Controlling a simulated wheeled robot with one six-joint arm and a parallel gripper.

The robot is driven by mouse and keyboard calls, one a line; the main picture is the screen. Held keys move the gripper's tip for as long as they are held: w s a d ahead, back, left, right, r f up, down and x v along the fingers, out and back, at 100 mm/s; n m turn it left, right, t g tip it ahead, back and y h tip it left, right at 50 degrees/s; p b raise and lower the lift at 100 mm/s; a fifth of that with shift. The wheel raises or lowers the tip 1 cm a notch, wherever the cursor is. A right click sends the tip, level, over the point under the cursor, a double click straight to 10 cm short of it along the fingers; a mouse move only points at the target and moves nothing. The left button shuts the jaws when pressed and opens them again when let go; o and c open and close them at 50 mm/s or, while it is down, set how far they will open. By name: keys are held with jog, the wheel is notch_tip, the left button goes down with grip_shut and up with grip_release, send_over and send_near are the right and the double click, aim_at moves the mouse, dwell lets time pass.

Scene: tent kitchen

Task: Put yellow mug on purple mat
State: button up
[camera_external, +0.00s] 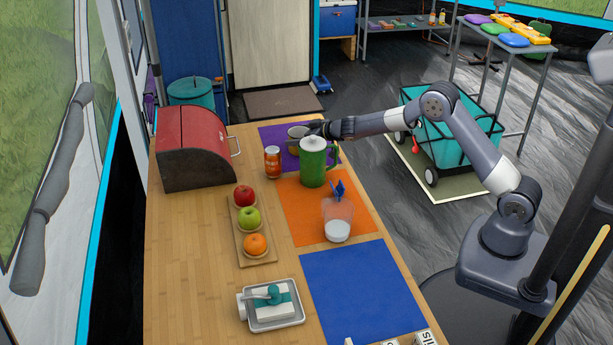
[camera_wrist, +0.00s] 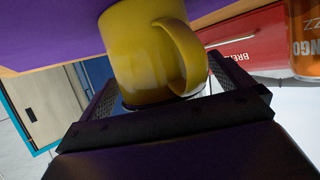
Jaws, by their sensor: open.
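The yellow mug (camera_external: 296,145) stands at the far end of the table on the purple mat (camera_external: 269,133). In the wrist view, which is turned upside down, the mug (camera_wrist: 138,45) fills the middle, with its handle to the right and its base against the purple mat (camera_wrist: 45,25). My gripper (camera_external: 309,130) is at the mug from the right. In the wrist view my gripper (camera_wrist: 162,78) is open, with one finger on each side of the mug. Contact between fingers and mug cannot be told.
A red bread box (camera_external: 195,145) is to the left. A fruit board (camera_external: 262,256), orange mat (camera_external: 300,225) and blue mat (camera_external: 360,290) lie nearer.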

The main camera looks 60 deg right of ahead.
jog(key=shift+r, duration=0.25)
jog(key=shift+s, duration=0.25)
jog(key=b+v, duration=0.1)
jog(key=v, duration=1)
jog(key=shift+s, duration=0.25)
